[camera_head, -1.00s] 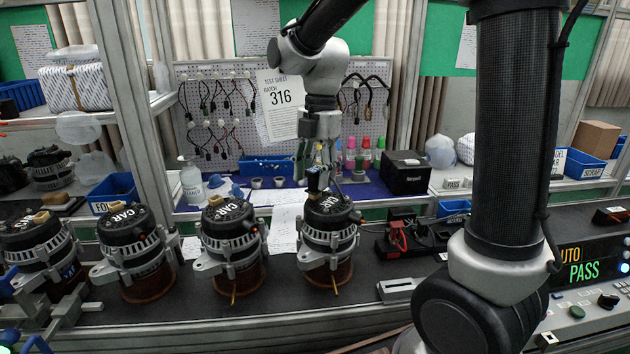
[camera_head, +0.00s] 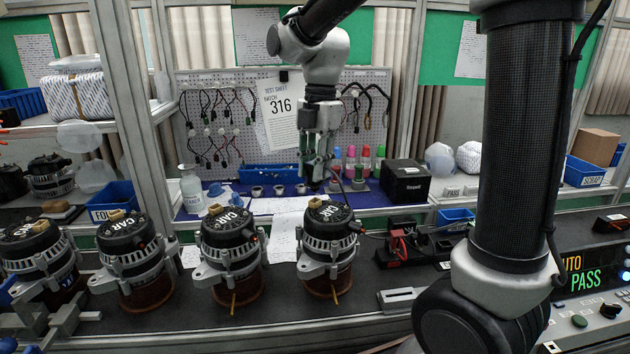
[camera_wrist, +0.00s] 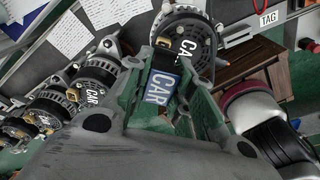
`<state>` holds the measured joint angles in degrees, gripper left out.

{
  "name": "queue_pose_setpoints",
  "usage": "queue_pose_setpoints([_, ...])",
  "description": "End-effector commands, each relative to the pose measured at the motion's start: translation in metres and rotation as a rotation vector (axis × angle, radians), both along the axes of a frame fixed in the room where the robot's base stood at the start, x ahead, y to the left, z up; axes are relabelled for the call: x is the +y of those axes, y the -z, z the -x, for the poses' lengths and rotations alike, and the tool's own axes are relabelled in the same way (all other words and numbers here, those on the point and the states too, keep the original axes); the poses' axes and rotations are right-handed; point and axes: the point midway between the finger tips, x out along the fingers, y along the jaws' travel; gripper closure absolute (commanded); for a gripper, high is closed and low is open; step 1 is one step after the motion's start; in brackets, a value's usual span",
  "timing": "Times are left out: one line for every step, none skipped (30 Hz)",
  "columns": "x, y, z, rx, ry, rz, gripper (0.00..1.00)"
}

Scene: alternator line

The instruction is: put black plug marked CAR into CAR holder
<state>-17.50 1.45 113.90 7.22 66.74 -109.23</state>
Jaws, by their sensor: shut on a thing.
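My gripper (camera_wrist: 163,85) is shut on a black plug with a blue label marked CAR (camera_wrist: 158,88) in the wrist view. In the head view, my gripper (camera_head: 316,178) hangs just above and behind the rightmost alternator (camera_head: 328,240), apart from it as far as I can tell. The plug is small and dark there. This alternator has a black cap marked CAR and a tan block on top; it also shows just beyond the plug in the wrist view (camera_wrist: 187,38). I cannot make out a holder labelled CAR.
Several alternators (camera_head: 228,245) stand in a row on the dark bench. Small cups (camera_head: 279,190) sit on the blue mat behind, near colored bottles (camera_head: 365,157). A black box (camera_head: 405,182) stands right of my gripper. A pegboard (camera_head: 228,95) with cables rises behind.

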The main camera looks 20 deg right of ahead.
Motion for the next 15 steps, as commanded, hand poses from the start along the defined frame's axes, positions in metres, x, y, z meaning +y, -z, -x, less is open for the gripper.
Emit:
queue_pose_setpoints([0.0,-0.012,-0.001,-0.005,0.0,-0.001,1.0])
queue_pose_setpoints([0.0,-0.019,-0.001,-0.005,0.0,-0.001,1.0])
queue_pose_setpoints([0.0,-0.027,-0.001,-0.005,0.0,-0.002,1.0])
queue_pose_setpoints([0.0,-0.032,-0.001,-0.003,-0.001,-0.001,1.0])
queue_pose_setpoints([0.0,-0.038,-0.001,-0.004,-0.001,-0.001,1.0])
queue_pose_setpoints([0.0,-0.044,0.0,-0.002,-0.001,0.0,1.0])
queue_pose_setpoints([0.0,-0.049,-0.001,-0.003,-0.001,-0.001,1.0])
queue_pose_setpoints([0.0,-0.053,-0.001,-0.002,-0.001,0.0,1.0])
queue_pose_setpoints([0.0,-0.057,0.0,-0.002,0.0,-0.001,1.0])
queue_pose_setpoints([0.0,-0.06,0.0,-0.002,0.0,-0.001,1.0])
queue_pose_setpoints([0.0,-0.063,0.0,-0.002,0.0,-0.001,1.0])
queue_pose_setpoints([0.0,-0.066,0.0,-0.002,0.0,-0.001,1.0])
queue_pose_setpoints([0.0,-0.068,0.0,-0.002,0.0,-0.001,1.0])
queue_pose_setpoints([0.0,-0.07,0.0,-0.002,0.0,-0.001,1.0])
queue_pose_setpoints([0.0,-0.072,0.0,-0.001,0.0,-0.001,1.0])
